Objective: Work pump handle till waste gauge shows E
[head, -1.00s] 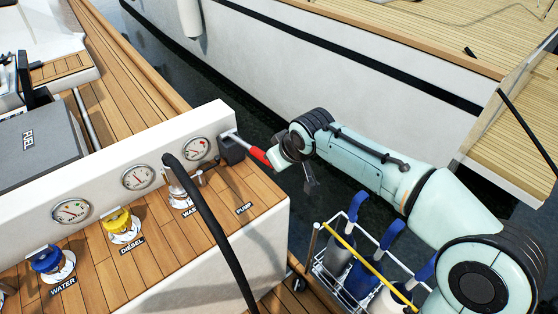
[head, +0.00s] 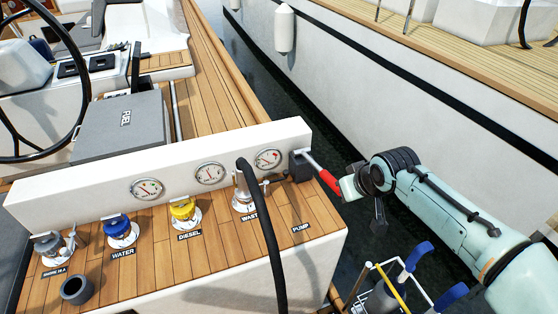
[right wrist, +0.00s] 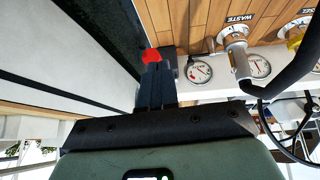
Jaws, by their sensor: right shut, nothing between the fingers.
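The pump lever has a dark base block (head: 300,166) at the right end of the console and a red grip (head: 330,181) slanting down to the right. My right gripper (head: 345,188) is at the outer end of that grip. In the right wrist view its black fingers (right wrist: 156,75) are shut with nothing between them. The red grip (right wrist: 151,55) shows just past their tips; I cannot tell if they touch. The waste gauge (head: 268,159) is the rightmost round dial and also shows in the right wrist view (right wrist: 199,72). Its needle reading is too small to tell. My left gripper is out of view.
A black hose (head: 262,225) runs from the WASTE fitting (head: 243,197) over the console front. Yellow DIESEL (head: 184,211) and blue WATER (head: 119,230) caps stand on the deck. A rack (head: 385,296) with blue-handled items sits below my arm. Open water separates another hull (head: 380,105).

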